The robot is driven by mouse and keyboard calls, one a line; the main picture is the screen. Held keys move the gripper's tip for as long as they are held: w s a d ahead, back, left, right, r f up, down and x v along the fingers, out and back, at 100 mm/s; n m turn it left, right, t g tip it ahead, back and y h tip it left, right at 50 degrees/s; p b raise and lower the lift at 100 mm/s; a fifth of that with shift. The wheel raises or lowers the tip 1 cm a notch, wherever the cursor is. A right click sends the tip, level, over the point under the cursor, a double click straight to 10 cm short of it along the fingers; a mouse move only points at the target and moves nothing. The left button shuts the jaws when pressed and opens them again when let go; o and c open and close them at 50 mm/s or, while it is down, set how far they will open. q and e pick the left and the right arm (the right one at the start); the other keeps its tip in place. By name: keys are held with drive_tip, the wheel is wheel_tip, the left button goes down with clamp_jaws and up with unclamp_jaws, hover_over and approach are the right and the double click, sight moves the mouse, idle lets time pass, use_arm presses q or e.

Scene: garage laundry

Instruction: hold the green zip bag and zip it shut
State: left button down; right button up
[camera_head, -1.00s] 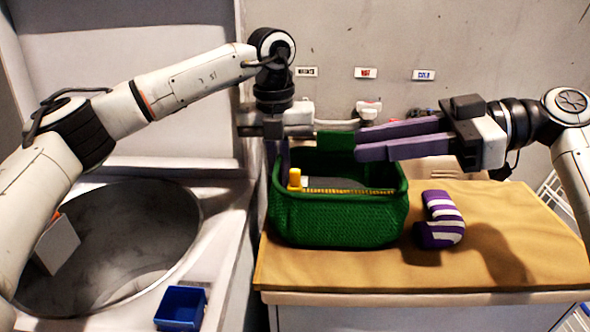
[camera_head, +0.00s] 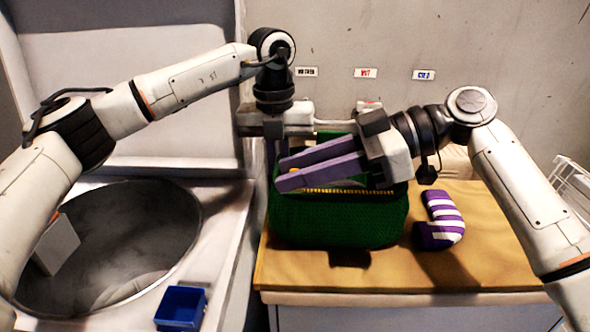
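The green zip bag (camera_head: 340,222) stands on the tan-topped counter, with a yellow zip line (camera_head: 345,189) along its opening. My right gripper (camera_head: 279,172) reaches across the bag's top from the right. Its two purple fingers are apart, with a gap between them, and point left near the bag's left end. They cover much of the opening, and the yellow zip pull is hidden. My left gripper (camera_head: 270,158) points down at the bag's back left corner. Its fingertips are mostly hidden, so I cannot tell whether it grips the bag.
A purple-and-white striped piece (camera_head: 440,222) lies right of the bag on the counter (camera_head: 480,265). A round basin (camera_head: 110,235) is at left, with a small blue bin (camera_head: 181,308) in front. A white wire rack (camera_head: 573,185) stands at the right edge. The counter's front is clear.

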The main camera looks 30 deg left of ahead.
drive_tip(key=shift+s+a+f, duration=0.15)
drive_tip(key=shift+a, duration=0.15)
clamp_jaws()
idle(1.3)
